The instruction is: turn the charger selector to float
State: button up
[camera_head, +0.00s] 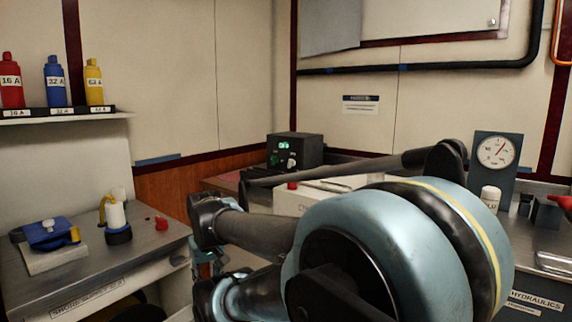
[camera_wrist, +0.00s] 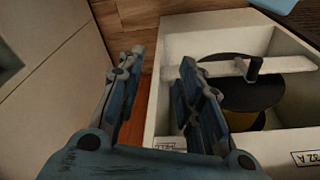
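The charger appears to be the black box (camera_head: 294,150) at the back, right of the room's corner, with a lit green display. A pale knob (camera_head: 292,163), likely the selector, sits low on its front; its setting is too small to read. The charger is not in the wrist view. My gripper (camera_wrist: 163,64) shows in the wrist view with its two fingers spread apart and nothing between them. It points down beside a white open box, away from the charger. In the head view my arm hides most of the gripper.
The white open box (camera_wrist: 155,95) holds black and yellow discs under a pale crossbar. A gauge (camera_head: 497,151) stands at right. Coloured bottles stand on a shelf (camera_head: 65,116).

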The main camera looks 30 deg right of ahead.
notch_tip(320, 180, up, 27)
jog(key=m+t+h, duration=0.4)
jog(key=m+h, duration=0.8)
jog(key=m, duration=0.4)
send_over(289, 161)
jog(key=s+a, duration=0.8)
jog(key=a, duration=0.6)
jog(key=x, duration=1.7)
jog(key=shift+w+a+r, duration=0.1)
jog(key=shift+w+a, duration=0.05)
jog(key=shift+w, duration=0.05)
grip_shut()
